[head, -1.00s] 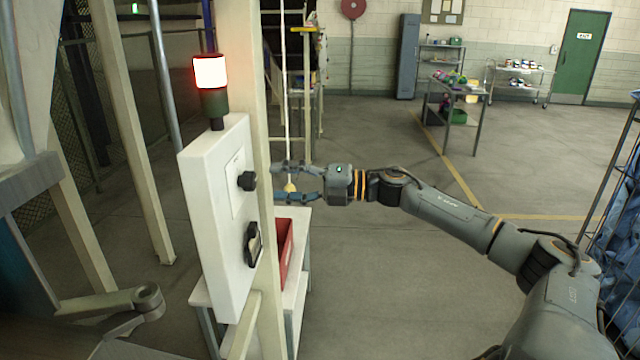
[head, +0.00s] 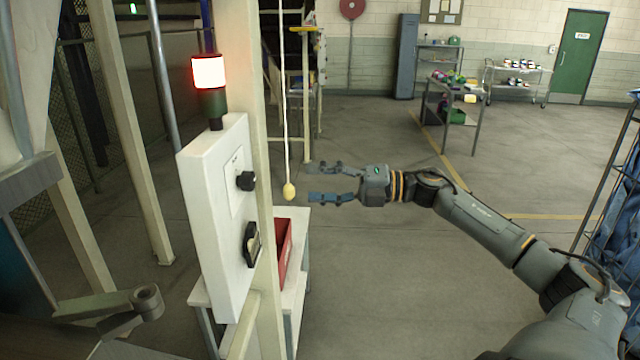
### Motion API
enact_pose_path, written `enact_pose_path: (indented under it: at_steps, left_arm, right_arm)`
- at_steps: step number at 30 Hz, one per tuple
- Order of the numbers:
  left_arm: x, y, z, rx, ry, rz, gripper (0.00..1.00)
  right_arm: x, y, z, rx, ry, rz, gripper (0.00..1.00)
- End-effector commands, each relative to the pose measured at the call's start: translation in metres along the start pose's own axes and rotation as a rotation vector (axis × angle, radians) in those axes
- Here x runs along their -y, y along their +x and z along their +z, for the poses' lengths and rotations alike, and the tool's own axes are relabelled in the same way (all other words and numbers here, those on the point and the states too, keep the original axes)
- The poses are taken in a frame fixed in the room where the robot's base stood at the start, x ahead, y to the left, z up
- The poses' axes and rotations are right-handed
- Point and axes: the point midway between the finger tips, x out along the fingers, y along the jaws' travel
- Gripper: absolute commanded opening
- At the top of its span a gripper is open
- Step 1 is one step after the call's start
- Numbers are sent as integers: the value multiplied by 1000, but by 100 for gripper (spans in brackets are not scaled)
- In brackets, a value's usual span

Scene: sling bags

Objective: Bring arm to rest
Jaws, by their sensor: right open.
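My right gripper (head: 326,182) is open and empty, its two fingers pointing left in mid-air. Its arm comes in from the lower right. Just left of the fingertips, apart from them, a pale cord (head: 286,110) hangs down and ends in a yellow knob (head: 289,191). My left gripper is not in view.
A white control box (head: 214,220) with black knobs and a lit red lamp (head: 209,73) stands on a post (head: 262,150) at left. A red bin (head: 284,250) sits on a white table (head: 296,285) behind it. A blue-filled rack (head: 615,210) is at right. Open floor lies beyond the arm.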

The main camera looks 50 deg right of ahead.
Motion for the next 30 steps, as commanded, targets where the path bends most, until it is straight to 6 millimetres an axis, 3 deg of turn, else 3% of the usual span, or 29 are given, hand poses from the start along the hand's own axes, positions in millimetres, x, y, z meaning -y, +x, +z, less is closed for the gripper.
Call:
enact_pose_path:
  at_steps: [13, 17, 20, 24, 27, 30]
  left_arm:
    - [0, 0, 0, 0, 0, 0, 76]
    - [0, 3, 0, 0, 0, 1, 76]
    - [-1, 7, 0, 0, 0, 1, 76]
    - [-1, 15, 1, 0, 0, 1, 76]
    - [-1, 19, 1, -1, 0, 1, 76]
    - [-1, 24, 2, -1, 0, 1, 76]
  right_arm:
    - [0, 0, 0, 1, 1, 0, 61]
    - [19, -7, 8, 51, 46, 5, 61]
    - [63, -24, 23, 164, 150, 12, 61]
    - [159, -61, 39, 384, 356, 8, 61]
    - [231, -86, 35, 532, 501, -10, 61]
    - [303, -109, 18, 666, 639, -39, 61]
